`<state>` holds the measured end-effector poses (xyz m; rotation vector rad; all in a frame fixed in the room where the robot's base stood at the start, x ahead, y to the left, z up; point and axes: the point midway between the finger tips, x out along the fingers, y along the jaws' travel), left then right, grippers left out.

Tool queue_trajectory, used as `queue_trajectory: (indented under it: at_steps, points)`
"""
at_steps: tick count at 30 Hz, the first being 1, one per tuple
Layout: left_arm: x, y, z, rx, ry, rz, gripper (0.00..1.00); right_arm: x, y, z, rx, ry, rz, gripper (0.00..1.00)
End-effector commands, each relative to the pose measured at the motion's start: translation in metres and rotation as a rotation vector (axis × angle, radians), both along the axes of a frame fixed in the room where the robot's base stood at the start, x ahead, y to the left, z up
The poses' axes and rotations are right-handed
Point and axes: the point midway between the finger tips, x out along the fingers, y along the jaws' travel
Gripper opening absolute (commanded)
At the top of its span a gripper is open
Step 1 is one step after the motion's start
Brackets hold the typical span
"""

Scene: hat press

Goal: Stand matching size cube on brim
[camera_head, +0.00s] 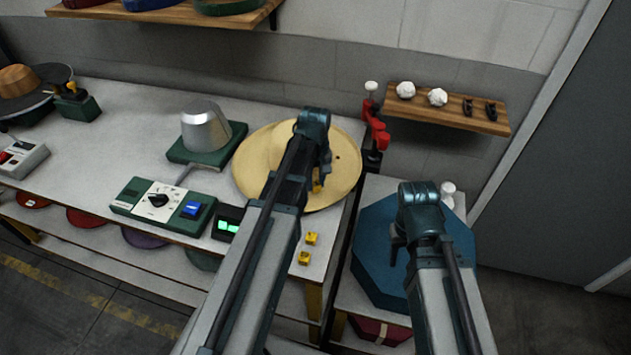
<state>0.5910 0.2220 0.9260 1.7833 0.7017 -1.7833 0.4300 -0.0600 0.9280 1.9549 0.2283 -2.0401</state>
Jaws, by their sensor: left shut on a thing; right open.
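A straw-coloured hat (256,158) with a wide round brim lies on the white bench, partly hidden by my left arm. My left gripper (319,181) is over the right part of the brim, shut on a small yellow cube (317,188). I cannot tell whether that cube touches the brim. Two more yellow cubes, one farther back (312,238) and one nearer (303,258), stand on the bench in front of the hat. Any size marks are too small to read. My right gripper (397,251) is open and empty above a blue octagonal box.
The blue box (374,266) is on a lower stand to the right. A metal form on a green base (206,134), a control box (152,201) and a small green-lit display (227,224) are left of the hat. A red clamp (376,130) stands behind it, near a wall shelf (440,107).

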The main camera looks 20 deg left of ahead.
Motion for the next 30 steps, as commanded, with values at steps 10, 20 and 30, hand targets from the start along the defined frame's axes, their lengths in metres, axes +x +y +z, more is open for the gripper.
queue_trajectory:
  at_steps: [10,20,30]
  points:
    - [0.0,0.0,-0.008,0.0,0.0,0.0,0.0,0.0,0.0,-0.008,0.0,0.0,0.0,0.5]
    - [0.0,0.0,-0.014,0.0,0.0,0.0,0.0,0.0,0.0,-0.014,0.0,0.0,0.0,0.5]
    - [0.0,0.0,-0.014,0.0,0.0,0.0,0.58,0.0,0.0,-0.014,0.0,0.0,0.0,0.5]
